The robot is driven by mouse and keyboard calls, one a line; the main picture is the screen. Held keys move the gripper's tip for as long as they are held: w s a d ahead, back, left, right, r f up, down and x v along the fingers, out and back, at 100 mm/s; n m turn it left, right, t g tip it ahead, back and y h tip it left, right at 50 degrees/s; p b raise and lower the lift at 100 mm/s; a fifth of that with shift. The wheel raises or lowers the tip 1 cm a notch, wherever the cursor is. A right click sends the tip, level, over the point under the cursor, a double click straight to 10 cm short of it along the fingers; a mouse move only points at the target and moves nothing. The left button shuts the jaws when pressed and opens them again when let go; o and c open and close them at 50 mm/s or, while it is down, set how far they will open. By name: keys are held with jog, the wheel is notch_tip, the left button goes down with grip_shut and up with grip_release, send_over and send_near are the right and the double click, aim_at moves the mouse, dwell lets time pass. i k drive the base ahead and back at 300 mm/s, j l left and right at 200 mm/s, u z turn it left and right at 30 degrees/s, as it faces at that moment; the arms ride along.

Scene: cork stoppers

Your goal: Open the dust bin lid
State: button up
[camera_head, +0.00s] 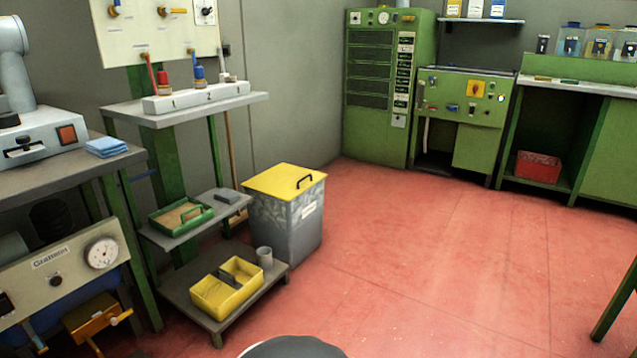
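The dust bin (285,225) is a grey, scuffed box with a white label on its front. It stands on the red floor left of the middle, against the grey wall and beside a low shelf. Its yellow lid (275,180) lies flat on top and is shut. A dark handle (304,182) rises from the lid near its right edge. My gripper is not in view. A dark rounded shape at the bottom edge is cut off, and I cannot tell what it is.
Workbenches line the left. Green cabinets (376,130) stand at the back. The red floor (430,260) right of the bin is clear.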

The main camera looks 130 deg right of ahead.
aim_at(285, 182)
jog(key=z, duration=4.3)
jog(key=i+l, duration=0.1)
jog(key=i, duration=0.55)
jog(key=i+l, duration=0.15)
jog(key=i, duration=0.55)
jog(key=i+l, duration=0.1)
jog(key=i, duration=0.55)
jog(key=i+l, duration=0.1)
jog(key=i, duration=0.6)
